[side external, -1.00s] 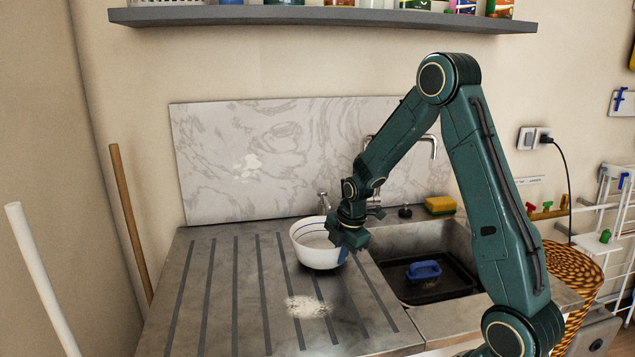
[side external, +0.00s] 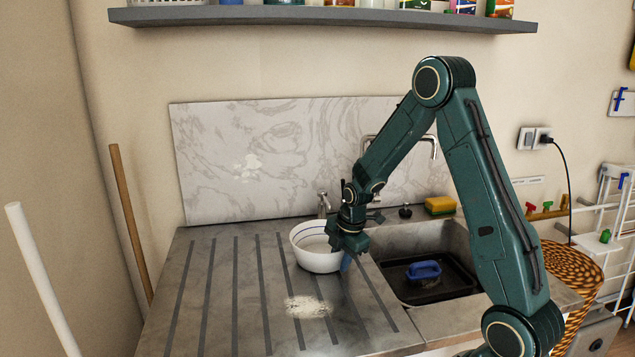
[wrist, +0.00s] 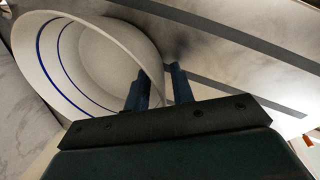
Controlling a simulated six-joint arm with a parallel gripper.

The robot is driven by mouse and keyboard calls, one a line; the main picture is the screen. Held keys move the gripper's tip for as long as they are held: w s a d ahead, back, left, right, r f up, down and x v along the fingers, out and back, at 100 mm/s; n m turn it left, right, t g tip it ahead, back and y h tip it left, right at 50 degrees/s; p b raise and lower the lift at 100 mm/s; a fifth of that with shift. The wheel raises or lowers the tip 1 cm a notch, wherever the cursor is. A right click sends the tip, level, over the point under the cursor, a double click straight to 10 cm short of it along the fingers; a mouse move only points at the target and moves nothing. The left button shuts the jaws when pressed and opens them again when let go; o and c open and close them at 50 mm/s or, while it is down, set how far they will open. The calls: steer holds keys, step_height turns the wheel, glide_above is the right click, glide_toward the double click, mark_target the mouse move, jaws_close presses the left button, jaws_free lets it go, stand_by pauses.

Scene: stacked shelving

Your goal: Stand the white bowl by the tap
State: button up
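The white bowl (side external: 312,262), with blue lines inside, is upright low at the back of the grooved drainboard, left of the sink. Whether its base touches the board is unclear. The small tap (side external: 324,203) is just behind it. My gripper (side external: 346,262) is at the bowl's right side, shut on its wall. In the wrist view the bowl (wrist: 95,55) fills the upper left, and my gripper (wrist: 160,88) has one finger inside the rim and one outside, close together. The gripper hides part of the bowl's right side in the side view.
The sink (side external: 400,240) holds a dark tray (side external: 450,290) with a blue-handled brush (side external: 424,270). A yellow sponge (side external: 440,206) lies on the back ledge. A pale patch (side external: 308,306) marks the drainboard. The board left of the bowl is clear. A shelf (side external: 330,18) hangs above.

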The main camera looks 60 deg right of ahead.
steer(key=shift+r, duration=0.1)
steer(key=v, duration=1.2)
steer(key=shift+a, duration=0.1)
stand_by(0.5)
steer(key=s+a+r+m+t, duration=0.2)
steer(key=s+a+r+m, duration=0.6)
steer(key=a, duration=0.3)
steer(key=s+a+r+m+t, duration=0.1)
steer(key=s+a+r+m, duration=0.1)
steer(key=s+a+m, duration=0.4)
steer(key=s+a, duration=0.1)
steer(key=s, duration=0.3)
steer(key=shift+s+y, duration=0.4)
